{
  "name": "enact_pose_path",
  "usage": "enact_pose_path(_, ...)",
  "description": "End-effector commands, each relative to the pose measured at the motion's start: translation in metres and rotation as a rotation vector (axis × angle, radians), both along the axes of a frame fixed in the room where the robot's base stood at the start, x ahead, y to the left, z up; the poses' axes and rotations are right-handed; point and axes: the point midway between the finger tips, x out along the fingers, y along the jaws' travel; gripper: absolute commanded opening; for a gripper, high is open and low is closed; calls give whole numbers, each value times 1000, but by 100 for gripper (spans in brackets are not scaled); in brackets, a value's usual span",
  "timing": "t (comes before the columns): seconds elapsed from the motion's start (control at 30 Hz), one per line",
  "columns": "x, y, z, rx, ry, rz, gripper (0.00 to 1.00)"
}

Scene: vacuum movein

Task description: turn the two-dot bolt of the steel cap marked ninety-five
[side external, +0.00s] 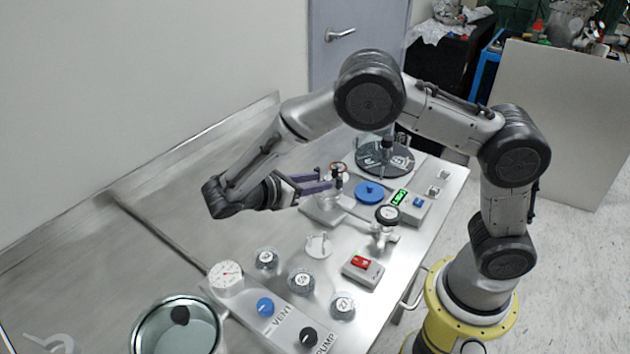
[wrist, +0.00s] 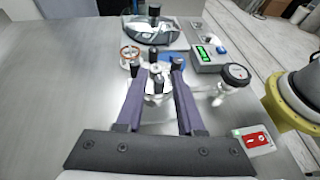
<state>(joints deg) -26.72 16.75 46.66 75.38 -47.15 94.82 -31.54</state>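Three round steel caps with white labels sit on the bench in the side external view: a left one (side external: 267,260), a middle one (side external: 302,282) and a right one (side external: 343,305). Their numbers are too small to read surely, and I cannot make out bolt dots. My gripper (side external: 334,184) is far behind these caps, level above the bench, beside a small metal fixture (side external: 322,213) with dark-topped posts. In the wrist view my gripper (wrist: 160,67) has its purple fingers apart, with a dark-topped post (wrist: 158,83) showing in the gap. I see no grip on it.
A gauge (side external: 226,274), a blue vent knob (side external: 265,307), a black pump knob (side external: 309,336) and a glass vessel (side external: 176,330) are at the front. A red switch box (side external: 363,268), black-topped valve (side external: 387,215), blue disc (side external: 369,193) and green display (side external: 400,197) stand right. The left bench is clear.

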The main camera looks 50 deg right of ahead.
Motion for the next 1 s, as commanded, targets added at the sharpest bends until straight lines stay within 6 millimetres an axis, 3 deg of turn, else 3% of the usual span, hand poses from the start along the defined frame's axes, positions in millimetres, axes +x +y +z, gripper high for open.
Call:
enact_pose_path(0.47,2,8,3,0,-2,2,48)
enact_pose_path(1.0,20,103,43,1,-1,3,48)
